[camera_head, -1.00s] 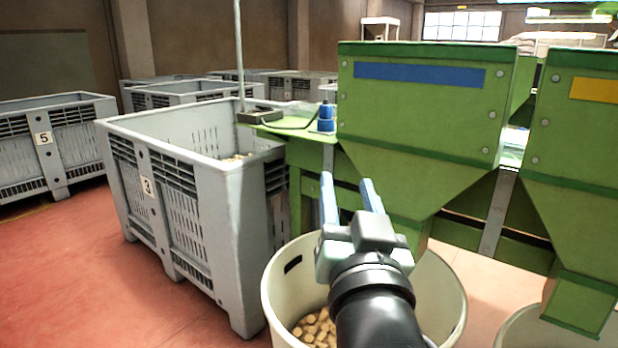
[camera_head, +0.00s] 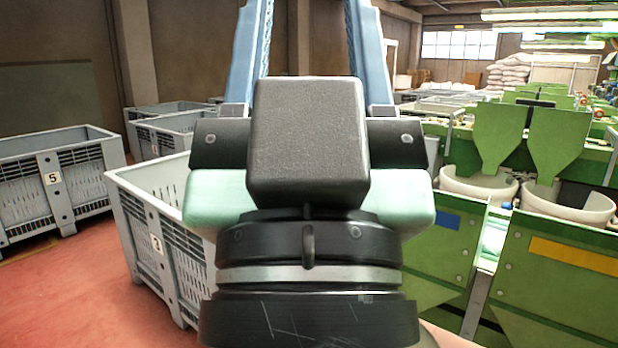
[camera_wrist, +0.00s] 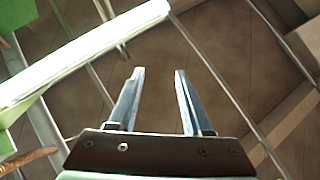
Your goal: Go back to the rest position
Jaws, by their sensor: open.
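My gripper (camera_head: 312,40) is raised close in front of the head camera, its blue fingers pointing up and spread apart. Its dark body fills the middle of that view and hides part of the scene behind. In the wrist view my gripper (camera_wrist: 157,75) is open, with nothing between its fingers. Behind the fingers there the wall or ceiling, beams and a bright lamp show.
A grey crate marked 3 (camera_head: 140,225) stands left of my gripper, partly hidden. Another crate marked 5 (camera_head: 54,180) is farther left. Green machines (camera_head: 555,270) with pale tubs (camera_head: 478,190) fill the right. Red floor (camera_head: 75,290) is open at front left.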

